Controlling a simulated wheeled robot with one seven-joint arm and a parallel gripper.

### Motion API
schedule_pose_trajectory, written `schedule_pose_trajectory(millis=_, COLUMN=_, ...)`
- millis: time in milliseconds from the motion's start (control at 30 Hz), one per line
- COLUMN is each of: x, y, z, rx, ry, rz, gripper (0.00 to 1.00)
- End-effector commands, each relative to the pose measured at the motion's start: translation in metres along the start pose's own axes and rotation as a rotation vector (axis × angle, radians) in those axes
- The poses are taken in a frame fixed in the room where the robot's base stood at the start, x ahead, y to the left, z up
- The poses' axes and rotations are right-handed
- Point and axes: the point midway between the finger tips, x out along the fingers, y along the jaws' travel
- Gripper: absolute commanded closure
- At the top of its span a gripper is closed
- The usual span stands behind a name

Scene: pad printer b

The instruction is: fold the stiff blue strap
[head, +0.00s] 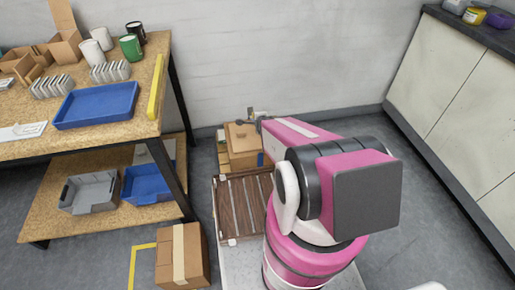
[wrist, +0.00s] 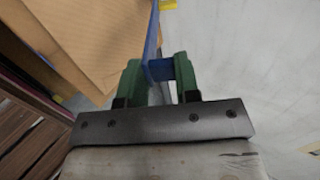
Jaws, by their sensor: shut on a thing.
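In the wrist view the stiff blue strap (wrist: 153,38) runs up from between my fingers, along the right edge of a cardboard box. My gripper (wrist: 159,70) has two green fingers, shut on the strap's near end. The strap's far end is close to the top of the picture. In the head view a small blue piece (head: 261,159), likely the strap, shows at the right side of the cardboard box (head: 241,139). My arm hides most of the gripper there. I cannot tell whether the strap touches the box.
The box stands by the wall behind a brown slatted pallet (head: 240,205). A workbench (head: 55,145) with a blue tray (head: 97,105) and mugs is at left. A taped carton (head: 182,256) is on the floor. White cabinets (head: 460,100) line the right.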

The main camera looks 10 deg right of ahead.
Motion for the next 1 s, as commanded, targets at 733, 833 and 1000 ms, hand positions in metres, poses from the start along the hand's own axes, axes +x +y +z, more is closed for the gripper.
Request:
schedule_pose_trajectory(millis=733, x=0.004, y=0.045, z=0.000, rx=0.000, ry=0.000, rz=-0.150, gripper=0.80)
schedule_pose_trajectory(millis=833, x=0.003, y=0.048, z=0.000, rx=0.000, ry=0.000, rz=-0.164, gripper=0.80)
schedule_pose_trajectory(millis=1000, x=0.002, y=0.049, z=0.000, rx=0.000, ry=0.000, rz=-0.170, gripper=0.80)
